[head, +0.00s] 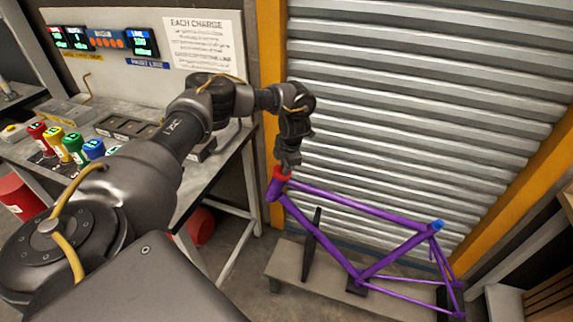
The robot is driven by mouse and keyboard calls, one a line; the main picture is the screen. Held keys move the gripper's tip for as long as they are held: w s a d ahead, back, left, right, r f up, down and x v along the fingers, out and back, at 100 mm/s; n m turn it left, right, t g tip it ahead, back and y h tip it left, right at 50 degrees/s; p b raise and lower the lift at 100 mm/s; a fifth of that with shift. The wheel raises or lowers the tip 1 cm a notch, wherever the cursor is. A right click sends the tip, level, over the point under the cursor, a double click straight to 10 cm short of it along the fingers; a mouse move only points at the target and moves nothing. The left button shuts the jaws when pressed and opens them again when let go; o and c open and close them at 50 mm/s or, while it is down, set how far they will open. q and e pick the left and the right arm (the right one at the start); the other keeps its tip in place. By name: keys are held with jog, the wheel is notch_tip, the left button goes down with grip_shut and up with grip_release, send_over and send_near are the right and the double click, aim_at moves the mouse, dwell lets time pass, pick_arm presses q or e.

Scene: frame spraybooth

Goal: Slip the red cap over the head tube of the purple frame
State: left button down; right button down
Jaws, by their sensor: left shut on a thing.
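The purple frame (349,204) stands on a low grey stand in front of the shutter, its head tube (273,190) at the left end. The red cap (283,174) is at the top of the head tube. My left gripper (286,165) comes down from above and is shut on the red cap. From this view I cannot tell how far the cap sits over the tube. A blue cap (437,225) is on the seat tube top at the right. My right gripper is not in view.
A grey workbench (150,190) at the left carries several coloured canisters (73,147) and a black tray (125,127). The low stand (330,288) is under the frame. The metal shutter (420,90) is close behind. A wooden crate (548,300) is at the lower right.

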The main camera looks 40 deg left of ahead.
pick_arm(q)
jog(key=shift+s+f, duration=0.1)
jog(key=shift+f, duration=0.15)
jog(key=c, duration=1.3)
grip_release()
jog(key=shift+a, duration=0.1)
jog(key=shift+o, duration=0.2)
jog(key=v, duration=1)
jog(key=shift+r, duration=0.4)
jog(key=shift+f, duration=0.1)
